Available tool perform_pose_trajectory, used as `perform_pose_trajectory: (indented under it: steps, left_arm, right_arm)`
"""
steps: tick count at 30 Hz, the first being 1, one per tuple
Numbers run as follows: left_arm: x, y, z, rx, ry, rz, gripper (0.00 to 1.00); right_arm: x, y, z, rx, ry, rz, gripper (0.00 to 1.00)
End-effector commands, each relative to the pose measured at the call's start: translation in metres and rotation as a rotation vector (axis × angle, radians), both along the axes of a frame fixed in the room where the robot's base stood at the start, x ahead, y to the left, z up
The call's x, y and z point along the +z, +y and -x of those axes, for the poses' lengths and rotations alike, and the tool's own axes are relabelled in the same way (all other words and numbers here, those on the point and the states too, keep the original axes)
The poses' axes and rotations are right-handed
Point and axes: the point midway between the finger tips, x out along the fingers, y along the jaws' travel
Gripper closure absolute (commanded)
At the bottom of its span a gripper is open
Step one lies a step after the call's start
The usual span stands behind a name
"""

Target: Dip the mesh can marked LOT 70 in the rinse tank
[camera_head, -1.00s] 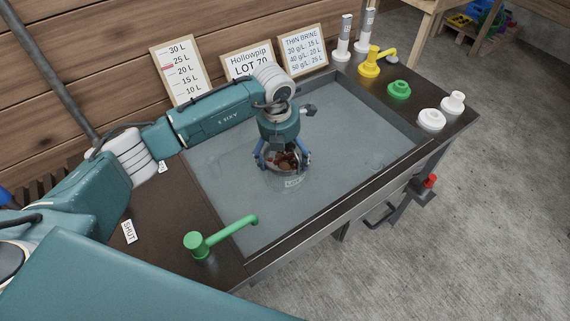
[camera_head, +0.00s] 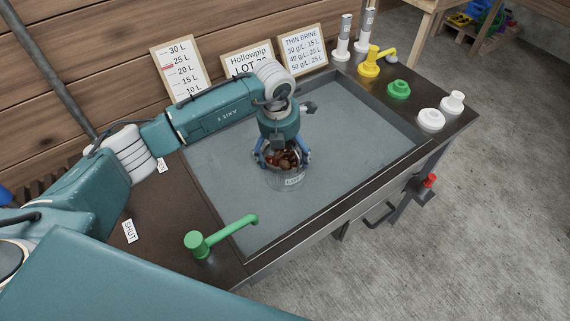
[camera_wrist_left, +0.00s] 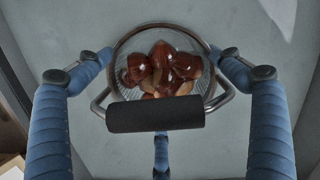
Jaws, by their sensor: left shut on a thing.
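The mesh can (camera_head: 288,181), round and see-through with a pale label too small to read, hangs upright from my left gripper (camera_head: 282,157) over the middle of the rinse tank (camera_head: 345,195). Brown chestnuts lie inside it. In the left wrist view, the can's rim (camera_wrist_left: 161,25) shows from above, with glossy nuts inside and a black handle grip (camera_wrist_left: 155,115) across the front. The blue fingers (camera_wrist_left: 160,95) are around it; their contact with the handle is not clear. Whether the can's bottom touches water is hard to tell. My right gripper is not in view.
A green tap (camera_head: 215,240) stands at the near left rim. A yellow tap (camera_head: 372,63), a green knob (camera_head: 399,89) and white fittings (camera_head: 431,119) line the right rim. Grey water surrounds the can.

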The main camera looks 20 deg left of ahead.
Motion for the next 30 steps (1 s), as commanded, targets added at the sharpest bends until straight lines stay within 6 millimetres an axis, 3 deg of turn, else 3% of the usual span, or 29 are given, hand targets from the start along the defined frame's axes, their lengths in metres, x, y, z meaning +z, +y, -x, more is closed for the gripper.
perform_pose_trajectory:
  steps: [17,30]
  left_arm:
    - [-0.008,0.000,-0.002,0.001,-0.005,0.002,0.45]
    - [0.033,0.000,-0.002,0.001,-0.006,0.002,0.45]
  right_arm:
    - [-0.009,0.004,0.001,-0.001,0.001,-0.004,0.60]
    - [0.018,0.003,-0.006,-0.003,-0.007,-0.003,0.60]
